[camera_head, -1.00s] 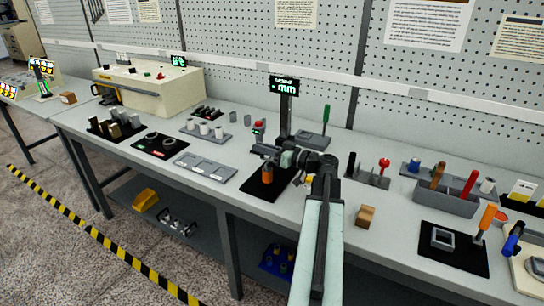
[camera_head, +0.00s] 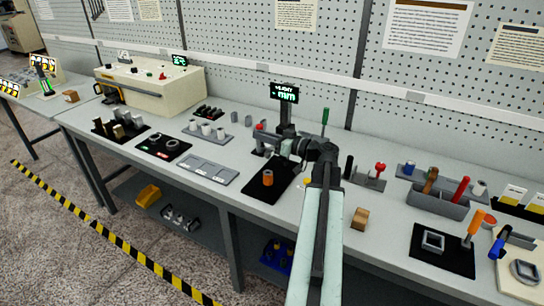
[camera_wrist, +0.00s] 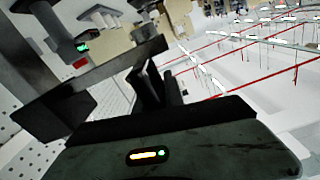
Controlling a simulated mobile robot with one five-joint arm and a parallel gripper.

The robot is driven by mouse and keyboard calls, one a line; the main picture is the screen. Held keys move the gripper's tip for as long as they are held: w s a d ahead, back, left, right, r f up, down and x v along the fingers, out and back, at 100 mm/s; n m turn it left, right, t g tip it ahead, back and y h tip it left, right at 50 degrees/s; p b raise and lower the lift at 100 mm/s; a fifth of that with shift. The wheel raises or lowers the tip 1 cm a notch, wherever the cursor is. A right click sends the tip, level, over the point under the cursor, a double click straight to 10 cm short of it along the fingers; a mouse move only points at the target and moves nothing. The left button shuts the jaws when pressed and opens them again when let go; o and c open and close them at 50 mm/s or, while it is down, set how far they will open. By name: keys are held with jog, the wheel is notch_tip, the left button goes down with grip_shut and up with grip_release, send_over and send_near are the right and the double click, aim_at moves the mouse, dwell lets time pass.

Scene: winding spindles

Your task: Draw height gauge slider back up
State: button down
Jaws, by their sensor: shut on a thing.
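The height gauge stands on the bench, with a green-lit display (camera_head: 285,92) on top of its dark column. Its dark slider (camera_head: 268,138) sticks out to the left of the column, well above the black mat (camera_head: 258,190). An orange cylinder (camera_head: 268,178) stands upright on the mat, with a clear gap below the slider. My gripper (camera_head: 290,147) is at the slider, on the near side of the column, and is shut on it. The fingertips are small and partly hidden in the head view. In the wrist view a dark bar (camera_wrist: 95,85) crosses at the jaws.
A green-handled tool (camera_head: 325,118) stands just right of the column. A grey holder with a red-topped pin (camera_head: 380,168) and a wooden block (camera_head: 360,218) lie right of my arm. A grey tray (camera_head: 207,169) lies left of the mat.

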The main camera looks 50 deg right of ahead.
jog(key=shift+r+p, duration=3.85)
jog(key=shift+r, duration=0.3)
jog(key=shift+f, duration=0.1)
jog(key=c, duration=1.5)
grip_release()
jog(key=shift+o, duration=0.2)
jog(key=v, duration=0.7)
